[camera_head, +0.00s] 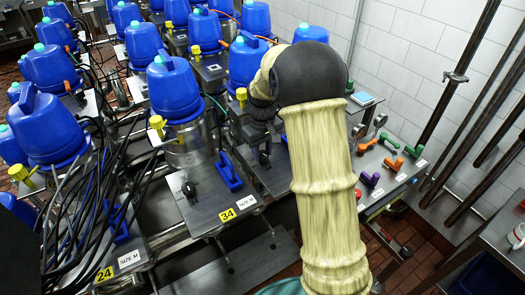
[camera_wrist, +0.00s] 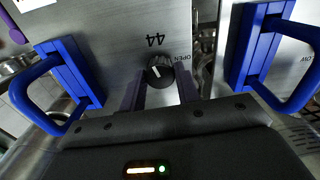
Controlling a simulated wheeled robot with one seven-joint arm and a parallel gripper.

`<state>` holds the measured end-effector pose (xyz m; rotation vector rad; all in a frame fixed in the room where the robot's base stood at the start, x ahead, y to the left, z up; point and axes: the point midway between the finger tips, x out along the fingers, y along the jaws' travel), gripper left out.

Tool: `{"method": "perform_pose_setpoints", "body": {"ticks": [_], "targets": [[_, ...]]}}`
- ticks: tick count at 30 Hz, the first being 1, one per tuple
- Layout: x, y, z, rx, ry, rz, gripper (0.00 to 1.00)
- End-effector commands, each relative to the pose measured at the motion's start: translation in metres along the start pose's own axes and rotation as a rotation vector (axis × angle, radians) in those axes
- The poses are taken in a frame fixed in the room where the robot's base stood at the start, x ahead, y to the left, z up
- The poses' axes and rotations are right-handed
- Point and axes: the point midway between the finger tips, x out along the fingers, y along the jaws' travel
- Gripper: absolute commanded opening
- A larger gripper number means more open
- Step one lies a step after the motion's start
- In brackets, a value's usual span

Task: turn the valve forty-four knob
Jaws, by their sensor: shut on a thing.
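The valve forty-four knob (camera_wrist: 160,72) is a round black knob with a white pointer mark, on a grey metal plate (camera_wrist: 110,25). The number 44 and the word OPEN show upside down beside it, with OPEN on the right. The mark does not point at OPEN. My gripper (camera_wrist: 160,84) is shut on the knob, one dark finger on each side of it. In the head view my pale arm hides most of the valve forty-four station and the knob cannot be made out.
Blue handles stand left (camera_wrist: 75,72) and right (camera_wrist: 268,48) of my gripper in the wrist view.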

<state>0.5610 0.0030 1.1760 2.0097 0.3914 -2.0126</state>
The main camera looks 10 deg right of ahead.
Motion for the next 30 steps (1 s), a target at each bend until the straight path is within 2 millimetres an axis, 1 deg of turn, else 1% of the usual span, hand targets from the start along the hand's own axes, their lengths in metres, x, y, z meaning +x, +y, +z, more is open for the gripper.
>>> {"method": "perform_pose_setpoints", "body": {"ticks": [9, 15, 22, 30], "targets": [[-0.0017, 0.0004, -0.0007, -0.282, 0.004, 0.000, 0.09], [-0.0022, 0.0000, -0.0010, -0.435, 0.004, 0.001, 0.09], [-0.0022, 0.0000, -0.0013, -0.543, 0.005, 0.002, 0.09], [-0.0021, 0.0001, -0.0016, -0.581, 0.006, 0.004, 0.09]]}}
